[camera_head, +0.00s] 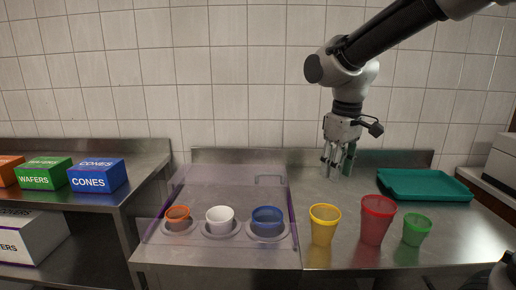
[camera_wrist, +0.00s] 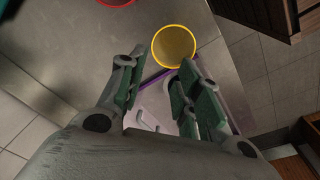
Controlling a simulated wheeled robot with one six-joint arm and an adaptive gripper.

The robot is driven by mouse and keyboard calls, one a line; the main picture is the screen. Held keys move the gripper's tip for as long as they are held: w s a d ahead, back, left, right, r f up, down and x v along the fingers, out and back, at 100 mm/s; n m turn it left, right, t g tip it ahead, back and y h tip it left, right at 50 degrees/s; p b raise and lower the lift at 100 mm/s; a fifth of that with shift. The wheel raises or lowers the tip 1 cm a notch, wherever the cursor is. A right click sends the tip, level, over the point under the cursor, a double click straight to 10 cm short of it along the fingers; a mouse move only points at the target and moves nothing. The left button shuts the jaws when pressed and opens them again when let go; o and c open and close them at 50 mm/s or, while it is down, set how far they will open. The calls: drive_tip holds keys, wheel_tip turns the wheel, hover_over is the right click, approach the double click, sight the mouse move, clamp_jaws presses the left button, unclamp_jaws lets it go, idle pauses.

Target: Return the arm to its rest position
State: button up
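My gripper (camera_head: 338,170) hangs above the back of the steel counter, pointing down, to the left of the teal tray. In the wrist view its green-padded fingers (camera_wrist: 161,62) stand apart with nothing between them. In that view the yellow cup (camera_wrist: 174,46) shows beyond the fingertips, apart from them. My arm comes in from the upper right in the head view, bent at the wrist.
Yellow (camera_head: 323,226), red (camera_head: 375,220) and green (camera_head: 416,230) cups stand at the counter's front. A clear cover (camera_head: 225,185) stands over orange, white and blue cups. The teal tray (camera_head: 425,185) lies back right. Boxes (camera_head: 98,175) sit left.

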drive_tip(key=s+d+r+m+t, duration=0.1)
drive_tip(key=s+d+m+t, duration=0.2)
drive_tip(key=s+d, duration=1.4)
drive_tip(key=m, duration=0.4)
drive_tip(key=shift+s+r, duration=0.25)
drive_tip(key=shift+s, duration=0.1)
